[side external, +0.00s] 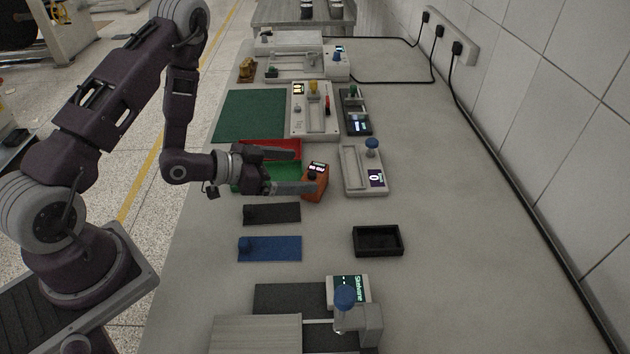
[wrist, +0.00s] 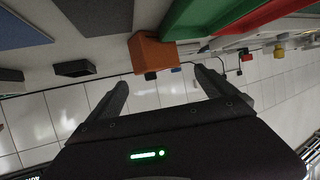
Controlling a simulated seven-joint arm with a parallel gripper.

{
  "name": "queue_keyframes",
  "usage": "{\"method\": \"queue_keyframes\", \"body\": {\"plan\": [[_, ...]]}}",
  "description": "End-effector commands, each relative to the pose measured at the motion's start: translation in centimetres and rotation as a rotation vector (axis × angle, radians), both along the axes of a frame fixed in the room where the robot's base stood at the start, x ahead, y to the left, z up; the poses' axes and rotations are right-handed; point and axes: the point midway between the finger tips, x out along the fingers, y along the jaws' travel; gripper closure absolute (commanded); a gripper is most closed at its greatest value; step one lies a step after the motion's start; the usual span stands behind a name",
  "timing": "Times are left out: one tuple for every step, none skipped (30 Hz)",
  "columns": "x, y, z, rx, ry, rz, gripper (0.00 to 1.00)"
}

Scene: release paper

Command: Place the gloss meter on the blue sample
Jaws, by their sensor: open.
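The gloss meter appears to be the small orange box (side external: 314,184) with a dark display on top. It stands on the table just right of the green panel. The blue sample (side external: 275,249) is a flat blue plate with a small knob at its left end, nearer the camera. My gripper (side external: 300,172) is open and empty, low over the table, its fingers reaching toward the orange box. In the wrist view, the orange box (wrist: 152,52) lies ahead of the gap between the fingertips (wrist: 162,82). The blue sample (wrist: 20,31) shows at upper left there.
A black sample (side external: 272,214) lies between the box and the blue sample. Green (side external: 265,177) and red (side external: 285,146) panels lie under and behind the gripper. A grey device (side external: 364,170) stands right of the box, a black tray (side external: 377,254) nearer. The table's right side is clear.

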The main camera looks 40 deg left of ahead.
Motion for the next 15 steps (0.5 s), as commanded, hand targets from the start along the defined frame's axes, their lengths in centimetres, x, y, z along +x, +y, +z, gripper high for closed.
{"method": "queue_keyframes", "body": {"plan": [[0.2,-0.1,0.0,0.000,-0.005,-0.009,0.04],[0.4,-0.3,-0.1,-0.001,-0.005,-0.012,0.04],[0.9,-0.5,-0.3,0.000,-0.005,-0.014,0.04],[1.3,-0.6,-0.5,0.001,-0.007,-0.013,0.04],[1.7,-0.8,-0.6,-0.001,-0.006,-0.014,0.04],[2.3,-1.0,-0.9,0.001,-0.006,-0.013,0.04],[2.8,-1.2,-1.1,-0.001,-0.007,-0.014,0.04],[3.3,-1.4,-1.3,0.000,-0.007,-0.014,0.04],[4.1,-1.6,-1.6,-0.001,-0.007,-0.014,0.04],[4.6,-1.8,-1.8,-0.001,-0.006,-0.015,0.04],[5.0,-2.0,-2.0,-0.002,-0.005,-0.012,0.04],[5.4,-2.1,-2.2,-0.002,-0.004,-0.012,0.04],[5.6,-2.3,-2.4,-0.002,-0.003,-0.013,0.04],[5.8,-2.3,-2.4,-0.003,-0.003,-0.011,0.04],[6.0,-2.4,-2.5,-0.003,-0.003,-0.010,0.04]]}}
